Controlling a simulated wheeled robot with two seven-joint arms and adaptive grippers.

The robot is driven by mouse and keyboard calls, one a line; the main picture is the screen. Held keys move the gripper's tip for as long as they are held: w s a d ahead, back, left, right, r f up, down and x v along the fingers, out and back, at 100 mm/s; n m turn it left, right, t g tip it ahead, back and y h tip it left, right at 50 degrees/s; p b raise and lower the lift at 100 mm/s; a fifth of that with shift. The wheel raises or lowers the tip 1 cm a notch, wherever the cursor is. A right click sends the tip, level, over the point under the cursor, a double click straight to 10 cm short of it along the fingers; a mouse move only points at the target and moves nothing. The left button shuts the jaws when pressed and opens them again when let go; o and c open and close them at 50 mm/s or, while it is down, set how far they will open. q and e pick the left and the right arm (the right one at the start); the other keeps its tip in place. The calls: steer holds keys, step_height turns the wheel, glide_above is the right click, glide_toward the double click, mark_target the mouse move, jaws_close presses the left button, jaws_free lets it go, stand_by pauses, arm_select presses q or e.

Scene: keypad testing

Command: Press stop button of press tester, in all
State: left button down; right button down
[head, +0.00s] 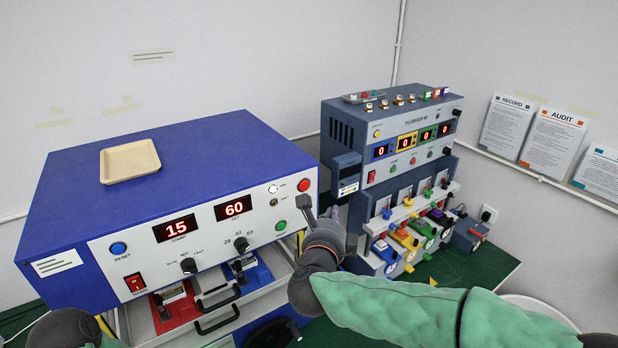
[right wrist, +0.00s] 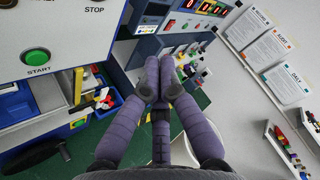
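The press tester is the blue box (head: 150,165) with a white front panel, seen in the head view. Its displays read 15 and 60. The red stop button (head: 303,185) is at the panel's upper right. The green start button (head: 280,225) sits below it and also shows in the right wrist view (right wrist: 36,56); there the STOP label (right wrist: 95,9) is at the top edge. My right gripper (right wrist: 159,75) has its purple fingers together with nothing visible between them. In the head view it (head: 328,220) is right of the panel, below the stop button; contact cannot be told. My left gripper is not visible.
A tan tray (head: 129,161) lies on the box. A second grey-blue tester (head: 425,120), with displays reading 0 and several colored plungers, stands to the right. Open drawers (head: 210,302) extend below the panel. Notices (head: 555,143) hang on the right wall. Some green table (head: 480,266) is bare.

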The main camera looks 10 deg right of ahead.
mark_target(304, 185)
steer(key=shift+s+r, duration=0.1)
steer(key=shift+r, duration=0.2)
steer(key=shift+w+a+p, duration=0.25)
steer(key=shift+w+a, duration=0.25)
steer(key=shift+w, duration=0.9)
steer(key=shift+w+a+p, duration=0.2)
steer(key=shift+w+a, duration=0.25)
steer(key=shift+w, duration=0.9)
steer(key=shift+w+a+p, duration=0.25)
steer(key=shift+w+a, duration=0.25)
steer(key=shift+w, duration=0.9)
steer(key=shift+w+a, duration=0.15)
steer(key=shift+w, duration=0.25)
